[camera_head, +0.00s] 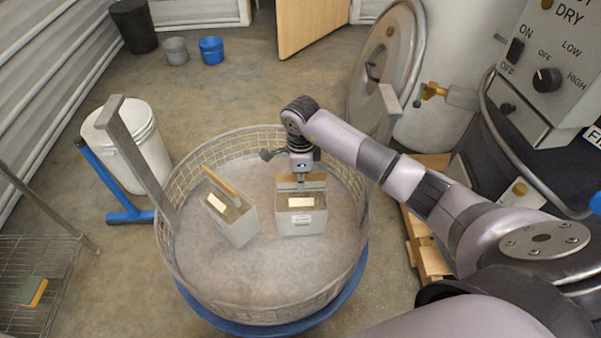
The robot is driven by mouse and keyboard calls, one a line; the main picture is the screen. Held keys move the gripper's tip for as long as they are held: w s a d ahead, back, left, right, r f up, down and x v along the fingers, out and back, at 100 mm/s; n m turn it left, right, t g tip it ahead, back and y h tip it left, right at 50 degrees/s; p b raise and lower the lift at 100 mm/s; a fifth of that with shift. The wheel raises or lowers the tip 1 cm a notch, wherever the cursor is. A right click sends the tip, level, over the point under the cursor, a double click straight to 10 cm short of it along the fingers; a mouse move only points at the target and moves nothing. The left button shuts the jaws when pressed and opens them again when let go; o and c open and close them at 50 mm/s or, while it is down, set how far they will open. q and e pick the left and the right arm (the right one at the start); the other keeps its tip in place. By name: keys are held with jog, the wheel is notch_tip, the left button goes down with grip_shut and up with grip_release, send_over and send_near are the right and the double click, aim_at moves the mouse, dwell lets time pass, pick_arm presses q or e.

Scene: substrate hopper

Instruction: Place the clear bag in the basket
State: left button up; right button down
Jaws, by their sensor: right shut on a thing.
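A large round wire basket (180,265) stands in the middle of the head view. Two clear bags with tan tops and pale labels are inside its rim. One bag (237,222) sits left of centre and leans to one side. The other bag (302,218) sits upright to its right, close beside it. My right gripper (301,181) reaches in from the right and is shut on the top of the right bag. The fingertips are partly hidden against the bag's top. My left gripper is not in view.
A white bucket (143,150) and a blue-footed stand (128,215) are left of the basket. A round metal door (385,65) and a control box (545,75) stand at the right. A wooden pallet (428,250) lies right of the basket. Floor behind the basket is clear.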

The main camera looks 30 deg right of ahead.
jog(key=shift+w, duration=0.1)
jog(key=c, duration=2.1)
grip_release()
jog(key=shift+f, duration=0.2)
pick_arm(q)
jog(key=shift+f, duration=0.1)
pick_arm(e)
jog(key=o, duration=0.4)
jog(key=shift+r, duration=0.2)
notch_tip(320, 180, up, 6)
jog(key=shift+f+p, duration=0.15)
jog(key=shift+p, duration=0.55)
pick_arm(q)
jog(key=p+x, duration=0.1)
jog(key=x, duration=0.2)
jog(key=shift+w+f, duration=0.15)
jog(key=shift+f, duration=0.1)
pick_arm(e)
jog(key=r, duration=0.6)
jog(key=shift+s+r, duration=0.1)
jog(key=shift+s, duration=0.1)
